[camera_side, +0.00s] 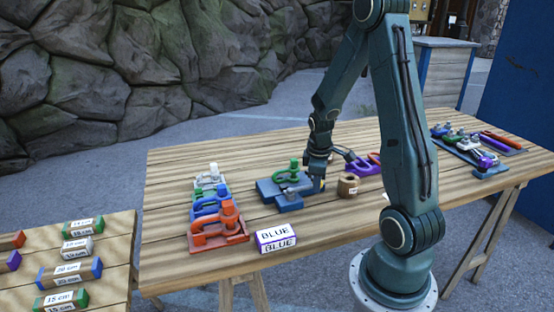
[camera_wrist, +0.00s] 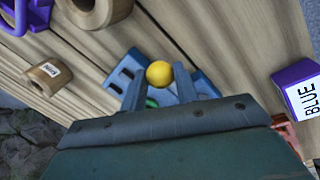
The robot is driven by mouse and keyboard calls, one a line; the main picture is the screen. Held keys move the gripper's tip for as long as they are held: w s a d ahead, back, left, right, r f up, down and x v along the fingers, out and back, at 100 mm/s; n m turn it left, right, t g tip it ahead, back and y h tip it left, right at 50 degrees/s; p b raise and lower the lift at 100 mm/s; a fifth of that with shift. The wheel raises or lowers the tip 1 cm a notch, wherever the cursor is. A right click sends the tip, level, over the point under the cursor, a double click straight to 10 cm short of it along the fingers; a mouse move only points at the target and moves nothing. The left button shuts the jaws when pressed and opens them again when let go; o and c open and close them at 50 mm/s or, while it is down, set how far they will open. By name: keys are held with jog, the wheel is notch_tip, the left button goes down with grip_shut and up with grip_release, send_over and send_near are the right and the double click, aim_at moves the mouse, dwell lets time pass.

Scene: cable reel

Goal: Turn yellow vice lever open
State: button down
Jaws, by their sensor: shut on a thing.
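The yellow lever knob (camera_wrist: 159,74) is a round ball between my gripper's two fingertips in the wrist view. My gripper (camera_wrist: 159,90) is shut on it. The blue vice (camera_wrist: 203,84) lies under and around the fingers, on the wooden table. In the side view, the blue vice (camera_side: 287,198) stands mid-table with a green clamp (camera_side: 294,172) at its back. My gripper (camera_side: 318,181) is lowered at the vice's right end there, and only a trace of yellow shows. The lever's shaft is hidden.
A wooden reel (camera_side: 348,185) stands close to the right of my gripper, with a purple clamp (camera_side: 363,167) behind it. Coloured clamps (camera_side: 217,229) line the left side. A box marked BLUE (camera_side: 276,238) sits at the front edge. Tools (camera_side: 470,150) lie far right.

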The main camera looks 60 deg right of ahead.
jog(key=shift+w+d+r, duration=0.1)
jog(key=shift+w, duration=0.05)
jog(key=c, duration=1.1)
grip_release()
jog(key=shift+o, duration=0.2)
notch_tip(320, 180, up, 14)
jog(key=a, duration=0.2)
jog(key=shift+s+a+f, duration=0.25)
jog(key=shift+s+a, duration=0.1)
jog(key=s+a+r+t, duration=0.1)
jog(key=s+a+r, duration=0.1)
jog(key=a, duration=0.5)
jog(key=s+a+r+m+t+y, duration=0.1)
jog(key=s+a+r+t, duration=0.1)
jog(key=a, duration=0.6)
jog(key=s+a+r+m+t+y, duration=0.1)
jog(key=a+r, duration=0.3)
jog(key=a, duration=0.4)
jog(key=shift+s+a+t, duration=0.25)
jog(key=shift+s+t, duration=0.35)
jog(key=shift+s, duration=0.05)
